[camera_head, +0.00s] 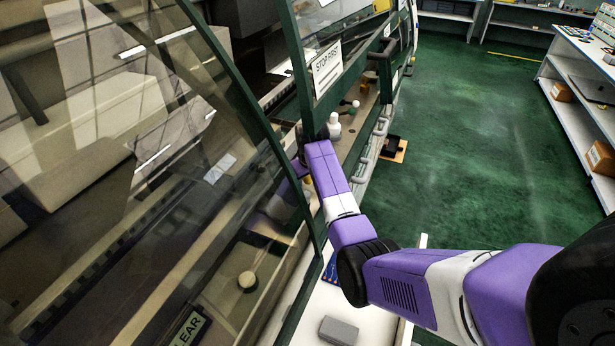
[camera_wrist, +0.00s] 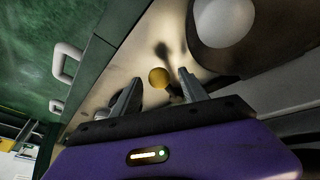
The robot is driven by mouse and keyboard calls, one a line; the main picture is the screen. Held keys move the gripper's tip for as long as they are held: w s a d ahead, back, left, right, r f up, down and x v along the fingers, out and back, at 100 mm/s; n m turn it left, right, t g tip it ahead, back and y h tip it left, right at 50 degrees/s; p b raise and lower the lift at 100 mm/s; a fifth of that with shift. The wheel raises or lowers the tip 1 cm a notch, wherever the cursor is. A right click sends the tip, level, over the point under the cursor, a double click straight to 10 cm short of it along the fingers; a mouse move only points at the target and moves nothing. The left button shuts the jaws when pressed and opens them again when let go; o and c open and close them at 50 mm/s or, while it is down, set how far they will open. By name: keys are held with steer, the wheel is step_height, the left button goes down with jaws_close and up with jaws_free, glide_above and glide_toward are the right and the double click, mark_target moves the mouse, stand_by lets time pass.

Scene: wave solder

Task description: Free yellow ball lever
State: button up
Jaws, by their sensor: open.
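The yellow ball (camera_wrist: 158,77) shows in the wrist view, ahead of and between my fingertips. A dark shape like a stem or shadow runs from it over the beige surface; I cannot tell which. My gripper (camera_wrist: 160,74) is open, one finger on each side of the ball in the picture. Whether a finger touches the ball is unclear. In the head view my purple arm (camera_head: 325,170) reaches to the machine's side by the green frame, and the fingers are hidden.
A large white ball (camera_wrist: 224,22) stands close beyond my right finger. In the head view a white knob (camera_head: 334,121) stands just past my wrist. The glass hood (camera_head: 215,120) is close on the left. Pale handles (camera_head: 376,135) line the machine's side. Green floor is clear to the right.

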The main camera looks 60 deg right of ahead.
steer(key=shift+w+d+f, duration=0.1)
steer(key=shift+f, duration=0.2)
jaws_close()
stand_by(1.3)
